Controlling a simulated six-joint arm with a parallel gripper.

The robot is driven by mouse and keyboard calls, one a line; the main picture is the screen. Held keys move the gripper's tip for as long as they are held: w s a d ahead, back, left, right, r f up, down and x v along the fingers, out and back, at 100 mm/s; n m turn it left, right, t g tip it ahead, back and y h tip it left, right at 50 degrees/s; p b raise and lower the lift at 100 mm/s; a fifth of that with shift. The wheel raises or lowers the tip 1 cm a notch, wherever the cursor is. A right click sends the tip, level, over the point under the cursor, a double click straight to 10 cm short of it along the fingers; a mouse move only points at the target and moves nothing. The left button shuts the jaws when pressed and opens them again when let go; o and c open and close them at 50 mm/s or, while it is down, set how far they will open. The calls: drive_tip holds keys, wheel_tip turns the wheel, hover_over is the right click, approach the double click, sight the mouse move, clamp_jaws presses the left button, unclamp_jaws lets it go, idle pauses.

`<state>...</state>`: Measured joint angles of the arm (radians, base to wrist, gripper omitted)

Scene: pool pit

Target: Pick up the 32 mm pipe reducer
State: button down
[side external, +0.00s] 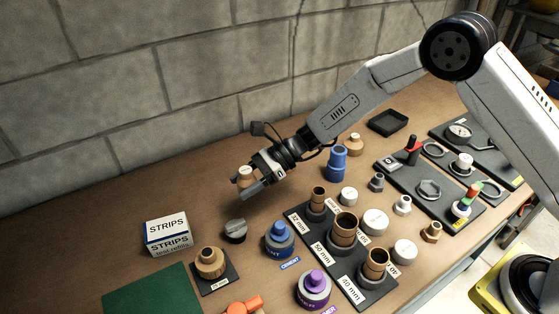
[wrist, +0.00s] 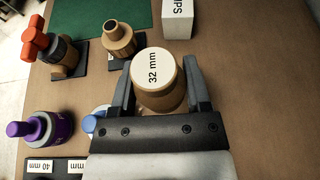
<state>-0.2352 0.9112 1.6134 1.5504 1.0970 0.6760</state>
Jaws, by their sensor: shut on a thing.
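The 32 mm pipe reducer (wrist: 158,80) is a tan round fitting with a pale top face printed "32 mm". It is between the two grey fingers of my gripper (wrist: 160,88) in the wrist view, and the fingers are shut on its sides. In the side view the reducer (side external: 244,176) shows at the tip of my gripper (side external: 250,184), left of the blue fitting. It appears to be held above the bench. Its lower part is partly hidden by a finger.
A tan fitting stands on a small black plate (side external: 229,280) near the STRIPS box (side external: 168,233) and green mat (side external: 150,292). The blue cement can (side external: 279,241), purple can (side external: 313,290) and pipe rack (side external: 322,250) stand in front. A black tray (side external: 388,122) lies at the back.

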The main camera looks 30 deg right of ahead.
drive_tip(key=shift+s+d+r, duration=0.35)
drive_tip(key=shift+s, duration=0.35)
drive_tip(key=shift+s+d+r, duration=0.3)
drive_tip(key=shift+s+r, duration=0.05)
drive_tip(key=shift+s, duration=0.3)
